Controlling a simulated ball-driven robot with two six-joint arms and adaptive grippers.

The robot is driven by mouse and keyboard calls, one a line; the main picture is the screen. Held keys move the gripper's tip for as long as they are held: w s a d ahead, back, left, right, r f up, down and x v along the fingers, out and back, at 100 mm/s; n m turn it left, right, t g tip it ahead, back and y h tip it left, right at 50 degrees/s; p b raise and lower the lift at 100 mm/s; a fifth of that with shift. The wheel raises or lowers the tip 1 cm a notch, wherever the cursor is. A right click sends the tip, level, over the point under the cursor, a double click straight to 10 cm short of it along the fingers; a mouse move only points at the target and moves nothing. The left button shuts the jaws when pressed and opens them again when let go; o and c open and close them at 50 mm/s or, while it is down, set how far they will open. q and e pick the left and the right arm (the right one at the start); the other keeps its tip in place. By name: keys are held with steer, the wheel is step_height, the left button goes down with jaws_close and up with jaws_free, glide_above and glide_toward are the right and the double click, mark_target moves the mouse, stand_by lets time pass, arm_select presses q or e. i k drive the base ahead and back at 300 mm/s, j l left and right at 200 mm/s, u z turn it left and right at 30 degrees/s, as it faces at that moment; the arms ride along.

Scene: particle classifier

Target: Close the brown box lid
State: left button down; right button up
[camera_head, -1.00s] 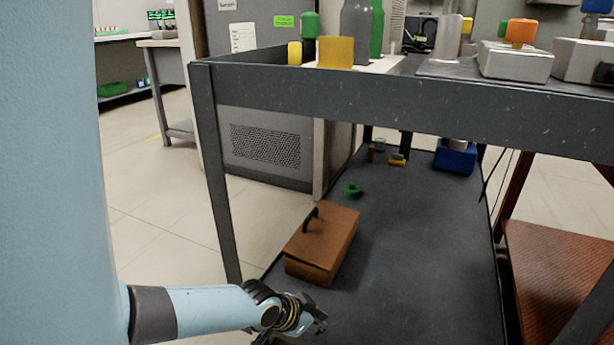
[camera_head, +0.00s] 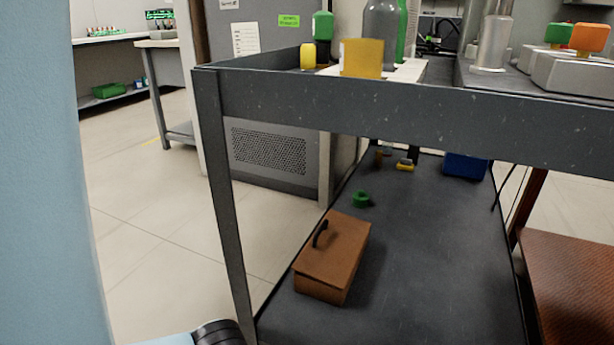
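The brown box (camera_head: 321,287) stands on the dark lower shelf of the cart, left of the shelf's middle. Its brown lid (camera_head: 336,249) lies flat over the top, with a dark handle (camera_head: 320,233) near its left edge. The lid looks down on the box; I cannot tell if a thin gap is left along the front edge. Part of my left arm shows at the bottom left, in front of and below the box, but its gripper is outside the picture. My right gripper is not in view.
The cart's upper tray (camera_head: 420,110) overhangs the lower shelf (camera_head: 420,260), and a post (camera_head: 228,210) stands left of the box. A green ring-like item (camera_head: 361,199) lies behind the box. The shelf right of the box is clear.

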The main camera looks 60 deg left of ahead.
mark_target(330, 256)
steer(key=j, duration=0.5)
steer(key=i+j+u, duration=0.1)
steer(key=j, duration=0.4)
steer(key=i+j, duration=0.1)
steer(key=j, duration=0.4)
